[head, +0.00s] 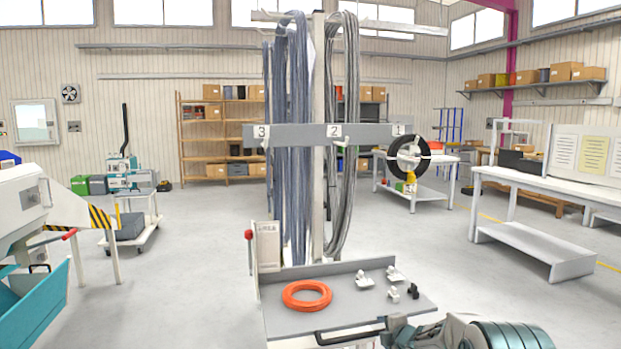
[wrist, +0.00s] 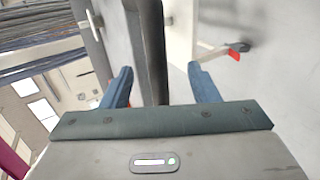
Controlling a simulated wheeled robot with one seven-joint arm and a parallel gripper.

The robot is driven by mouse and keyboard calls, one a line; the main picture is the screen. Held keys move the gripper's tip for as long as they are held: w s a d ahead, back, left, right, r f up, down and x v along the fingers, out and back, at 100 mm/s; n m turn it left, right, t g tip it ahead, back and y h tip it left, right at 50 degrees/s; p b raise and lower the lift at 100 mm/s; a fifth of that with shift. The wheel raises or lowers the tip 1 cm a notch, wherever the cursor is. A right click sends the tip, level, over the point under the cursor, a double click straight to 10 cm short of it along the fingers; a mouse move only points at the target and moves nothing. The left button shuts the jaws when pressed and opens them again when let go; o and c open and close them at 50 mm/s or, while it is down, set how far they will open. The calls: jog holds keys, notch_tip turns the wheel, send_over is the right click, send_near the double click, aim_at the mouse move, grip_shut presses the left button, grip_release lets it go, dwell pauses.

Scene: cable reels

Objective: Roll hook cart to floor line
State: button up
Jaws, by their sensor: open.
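The hook cart stands ahead of me, with a tall post, a grey crossbar (head: 300,133) marked 3, 2 and 1, and a grey tray (head: 350,318) low in front. Grey cable bundles (head: 297,140) hang at 3 and 2. A black coil (head: 395,160) hangs at 1. The cart's black push handle (head: 350,334) is at the tray's front edge. My gripper (head: 392,328) is at the handle's right end. In the wrist view my gripper (wrist: 161,88) is open, with the black handle bar (wrist: 154,45) between its fingers. A yellow floor line (head: 490,217) shows at right.
An orange coil (head: 307,295) and several small white and black parts lie on the tray. A white workbench (head: 545,190) stands at right, a machine with a teal bin (head: 35,305) at left. Open floor lies between the cart and both.

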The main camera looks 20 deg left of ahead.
dwell(0.3)
jog(key=v, duration=0.8)
jog(key=shift+b, duration=0.45)
jog(key=shift+r, duration=0.1)
jog(key=s+d+r+m+g+h+p, duration=0.1)
jog(key=s+d+r+m+h+p, duration=0.55)
jog(key=s+d+r+m, duration=0.8)
jog(key=s+d+r+m+g+p, duration=0.2)
jog(key=s+m, duration=0.3)
jog(key=s, duration=0.9)
jog(key=s+d+r+m+g+p, duration=0.2)
jog(key=s+d+m+g+p, duration=0.1)
jog(key=s, duration=1)
jog(key=shift+s+d+m+g+p, duration=0.15)
jog(key=shift+s+m+g+p, duration=0.2)
jog(key=shift+m+g, duration=0.65)
